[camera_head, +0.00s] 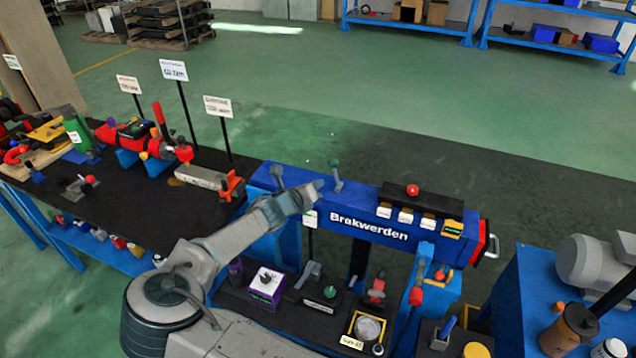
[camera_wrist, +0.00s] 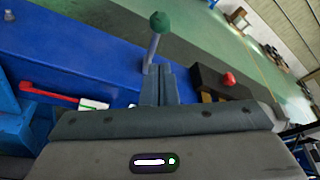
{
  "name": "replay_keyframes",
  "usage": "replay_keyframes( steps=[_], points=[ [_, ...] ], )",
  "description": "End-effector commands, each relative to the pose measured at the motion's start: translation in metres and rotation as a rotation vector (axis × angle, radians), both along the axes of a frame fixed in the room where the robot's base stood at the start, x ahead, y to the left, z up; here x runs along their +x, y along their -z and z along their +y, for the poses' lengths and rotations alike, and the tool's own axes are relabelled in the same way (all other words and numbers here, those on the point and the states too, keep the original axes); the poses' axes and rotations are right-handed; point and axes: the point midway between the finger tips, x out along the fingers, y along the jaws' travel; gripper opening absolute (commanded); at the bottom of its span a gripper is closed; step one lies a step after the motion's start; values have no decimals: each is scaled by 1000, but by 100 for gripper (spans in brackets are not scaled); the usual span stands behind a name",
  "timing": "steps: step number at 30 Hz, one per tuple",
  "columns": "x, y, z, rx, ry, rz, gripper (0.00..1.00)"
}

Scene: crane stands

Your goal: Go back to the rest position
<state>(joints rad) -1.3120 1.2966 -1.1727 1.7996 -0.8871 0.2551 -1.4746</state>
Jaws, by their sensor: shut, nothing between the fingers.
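My gripper (camera_head: 315,191) is at the end of my arm, over the top of the blue stand marked "Brakwerden" (camera_head: 362,228). In the wrist view its fingers (camera_wrist: 159,88) are together with nothing between them. A lever with a green ball knob (camera_head: 335,164) stands up from the stand's top just past the fingertips. The lever also shows in the wrist view (camera_wrist: 160,24), directly beyond the fingers. I cannot tell whether the fingers touch its base.
A black box with a red button (camera_head: 413,190) sits on the stand, right of my gripper. A dark workbench (camera_head: 130,195) with tools and signs is at left. A blue machine with a grey motor (camera_head: 595,262) stands at right. Open green floor (camera_head: 330,85) lies behind.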

Motion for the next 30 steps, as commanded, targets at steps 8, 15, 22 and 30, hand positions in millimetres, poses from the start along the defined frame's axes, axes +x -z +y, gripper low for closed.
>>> replay_keyframes(
  steps=[8,15,22,30],
  points=[
    [0,0,1,1,-2,0,0],
    [-9,5,-42,174,148,-29,0],
    [-44,17,-113,552,499,-121,0],
    [-97,19,-158,948,912,-260,0]
  ],
)
